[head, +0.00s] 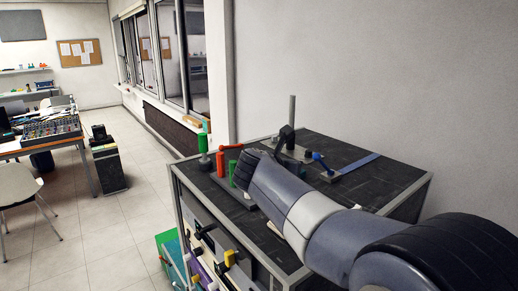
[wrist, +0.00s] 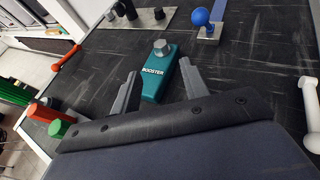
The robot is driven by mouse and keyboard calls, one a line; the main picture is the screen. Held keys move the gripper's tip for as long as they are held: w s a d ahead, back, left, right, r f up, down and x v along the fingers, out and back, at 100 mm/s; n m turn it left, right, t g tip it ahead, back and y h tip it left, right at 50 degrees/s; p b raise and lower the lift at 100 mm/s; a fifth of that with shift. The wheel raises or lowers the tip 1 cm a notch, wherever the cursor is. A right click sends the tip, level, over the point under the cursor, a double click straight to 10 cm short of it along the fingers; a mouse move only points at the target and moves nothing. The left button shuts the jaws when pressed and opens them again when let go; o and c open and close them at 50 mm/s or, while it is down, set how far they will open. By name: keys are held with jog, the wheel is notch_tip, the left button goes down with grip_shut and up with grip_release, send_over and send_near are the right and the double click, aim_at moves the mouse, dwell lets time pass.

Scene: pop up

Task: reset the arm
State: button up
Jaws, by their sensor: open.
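My arm (head: 315,215) reaches from the lower right over the dark workbench (head: 370,150) in the head view. In the wrist view, my gripper (wrist: 158,68) is open, with its two grey fingers apart. A teal block marked "BOOSTER" (wrist: 156,84) with a grey hex knob on top shows between and beyond the fingers. Nothing is seen clamped, and whether the fingers touch the block cannot be told. In the head view the fingertips are hidden behind my arm.
A blue ball knob (wrist: 201,16) on a metal plate stands at the back. Red (wrist: 41,113) and green (wrist: 58,128) pieces stand at the left, near a red-orange handle (wrist: 66,57). A white handle (wrist: 311,100) is at the right edge. The wall (head: 380,60) borders the bench.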

jog(key=p+x, duration=0.1)
jog(key=x, duration=0.9)
jog(key=shift+w+d+f+p, duration=0.15)
jog(key=shift+w+f+p, duration=0.1)
jog(key=shift+p, duration=0.05)
jog(key=shift+r, duration=1.1)
